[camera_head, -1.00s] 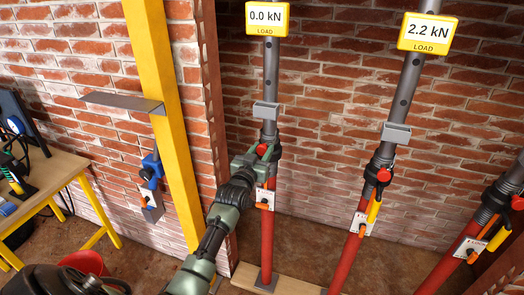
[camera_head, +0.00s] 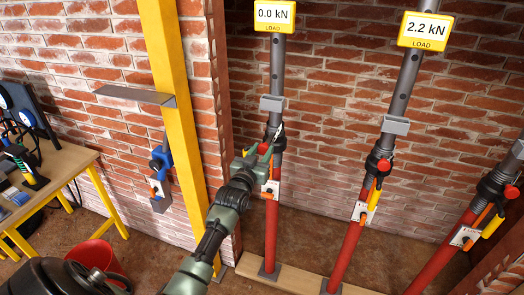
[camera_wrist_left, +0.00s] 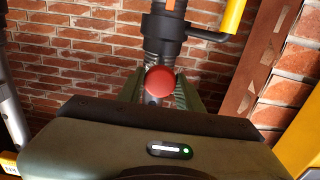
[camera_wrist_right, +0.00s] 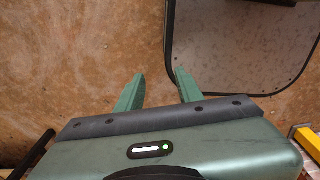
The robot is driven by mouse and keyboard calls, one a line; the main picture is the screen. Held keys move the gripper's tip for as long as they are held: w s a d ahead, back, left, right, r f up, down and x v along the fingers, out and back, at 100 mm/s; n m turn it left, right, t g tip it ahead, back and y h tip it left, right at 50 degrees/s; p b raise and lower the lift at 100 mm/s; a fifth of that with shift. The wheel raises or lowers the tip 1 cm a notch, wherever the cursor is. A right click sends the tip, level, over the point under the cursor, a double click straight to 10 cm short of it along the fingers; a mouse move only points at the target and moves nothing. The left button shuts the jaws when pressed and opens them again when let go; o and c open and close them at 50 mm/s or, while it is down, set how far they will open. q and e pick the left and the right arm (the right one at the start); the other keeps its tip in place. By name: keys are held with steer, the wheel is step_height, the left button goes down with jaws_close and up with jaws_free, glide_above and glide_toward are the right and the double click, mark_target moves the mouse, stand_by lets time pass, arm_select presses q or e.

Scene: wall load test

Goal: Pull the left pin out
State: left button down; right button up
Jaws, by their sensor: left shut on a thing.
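The left prop (camera_head: 271,225) has a red lower tube, a grey upper tube and a load display (camera_head: 275,16) reading 0.0 kN. My left gripper (camera_head: 259,152) is at its collar. In the left wrist view, the gripper's fingers (camera_wrist_left: 160,92) are shut around the left pin's round red knob (camera_wrist_left: 160,81), with the prop's grey threaded tube behind. Whether the pin's shaft is still in the prop is hidden. My right gripper (camera_wrist_right: 159,76) is open and empty in the right wrist view.
The middle prop (camera_head: 350,240) reads 2.2 kN and has its own red-knobbed pin (camera_head: 384,164). Another prop (camera_head: 440,250) leans at the right. A yellow post (camera_head: 178,130) with a grey shelf (camera_head: 135,95) stands left of my arm. A red bucket (camera_head: 95,256) and workbench (camera_head: 55,175) are further left.

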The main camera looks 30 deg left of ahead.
arm_select(q)
steer(key=c, duration=1.1)
jaws_free()
steer(key=shift+w+f, duration=0.1)
steer(key=shift+f, duration=0.1)
steer(key=shift+o, duration=0.8)
steer(key=shift+r, duration=0.1)
steer(key=shift+s, duration=0.25)
steer(key=b+v, duration=0.1)
steer(key=v, duration=0.6)
steer(key=shift+s+b, duration=0.2)
steer(key=shift+b, duration=0.15)
arm_select(e)
steer(key=shift+w+f, duration=0.8)
steer(key=shift+w, duration=0.35)
arm_select(q)
steer(key=shift+d, duration=0.1)
